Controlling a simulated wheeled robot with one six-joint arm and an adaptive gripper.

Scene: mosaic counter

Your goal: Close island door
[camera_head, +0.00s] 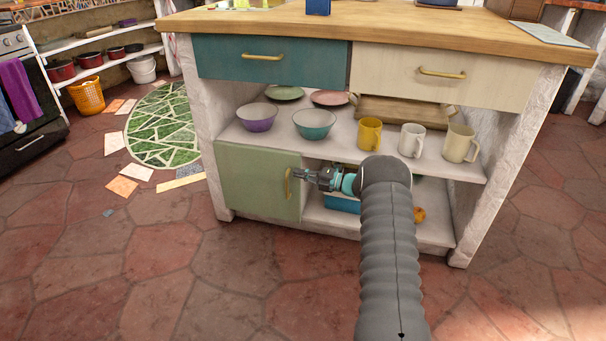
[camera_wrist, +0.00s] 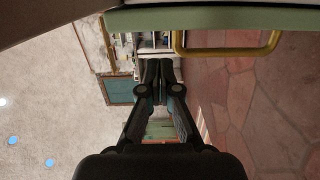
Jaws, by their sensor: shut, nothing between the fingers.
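The island door is a pale green panel (camera_head: 252,182) at the lower left of the island (camera_head: 380,40), with an upright brass handle (camera_head: 288,186) near its right edge. It covers the left part of the lower compartment; I cannot tell whether it sits fully flush. My gripper (camera_head: 296,175) is shut and empty, pointing left at the handle's right side. In the wrist view the shut fingertips (camera_wrist: 160,68) lie below the green door edge (camera_wrist: 200,18) and left of the brass handle (camera_wrist: 228,50). Contact cannot be made out.
The lower right compartment is open, with a blue container (camera_head: 342,204) partly behind my arm. Bowls and mugs (camera_head: 411,141) stand on the shelf above. A teal drawer (camera_head: 270,60) and a cream drawer (camera_head: 440,75) look shut. Floor in front is clear.

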